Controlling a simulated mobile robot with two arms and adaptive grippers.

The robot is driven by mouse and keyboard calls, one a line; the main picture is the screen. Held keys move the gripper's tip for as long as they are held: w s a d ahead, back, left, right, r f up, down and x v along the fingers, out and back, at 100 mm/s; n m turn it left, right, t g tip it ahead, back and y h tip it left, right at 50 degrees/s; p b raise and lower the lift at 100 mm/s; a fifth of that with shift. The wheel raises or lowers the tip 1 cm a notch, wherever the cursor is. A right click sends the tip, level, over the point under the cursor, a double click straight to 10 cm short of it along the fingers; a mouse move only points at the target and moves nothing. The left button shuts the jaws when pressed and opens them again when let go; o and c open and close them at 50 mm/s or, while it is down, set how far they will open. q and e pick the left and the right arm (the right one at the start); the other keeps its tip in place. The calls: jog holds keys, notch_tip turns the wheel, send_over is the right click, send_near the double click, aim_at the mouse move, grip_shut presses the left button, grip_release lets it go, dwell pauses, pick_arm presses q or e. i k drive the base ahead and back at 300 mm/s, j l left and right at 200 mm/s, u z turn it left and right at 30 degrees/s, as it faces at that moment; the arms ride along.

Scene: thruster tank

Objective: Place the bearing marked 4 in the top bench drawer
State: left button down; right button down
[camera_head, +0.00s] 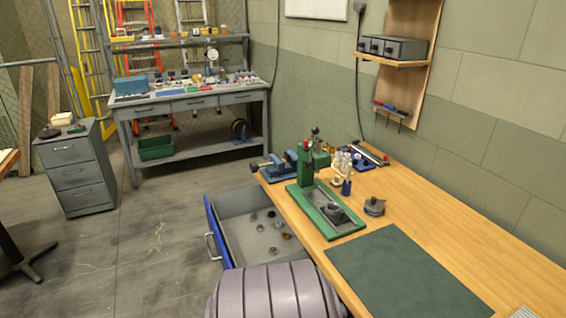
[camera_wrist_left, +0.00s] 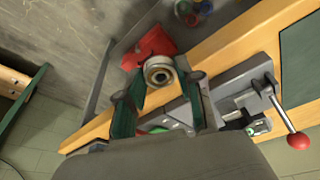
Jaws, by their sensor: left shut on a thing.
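A ringed metal bearing (camera_wrist_left: 158,72) with a pale rim and dark centre shows in the left wrist view. My left gripper (camera_wrist_left: 155,85) is shut on it, with a green-padded finger on either side. No number can be read on the bearing. In the head view, a bench drawer (camera_head: 246,202) with a blue front (camera_head: 216,226) stands pulled open under the wooden bench. Several small round parts lie apart on its grey floor. Neither gripper shows in the head view.
A green press (camera_head: 308,163), a blue vise (camera_head: 280,167) and a dark round part (camera_head: 374,206) stand on the wooden bench. A green mat (camera_head: 405,276) lies flat nearer me. In the left wrist view, a red part (camera_wrist_left: 149,45) lies beyond the bearing and a red-knobbed lever (camera_wrist_left: 298,141) is at right.

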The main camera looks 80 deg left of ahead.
aim_at(266, 243)
jog(key=j+u, duration=0.25)
jog(key=u, duration=0.2)
jog(key=k+j+u, duration=0.1)
jog(key=j+u, duration=0.2)
jog(key=u, duration=0.15)
jog(key=j+u, duration=0.1)
jog(key=j, duration=0.4)
jog(key=i+j, duration=0.15)
jog(key=j, duration=0.35)
jog(key=j+u, duration=0.15)
jog(key=j, duration=0.35)
jog(key=i+j+u, duration=0.1)
jog(key=j, duration=0.35)
jog(key=i+j+u, duration=0.1)
jog(key=j, duration=0.4)
jog(key=i, duration=0.1)
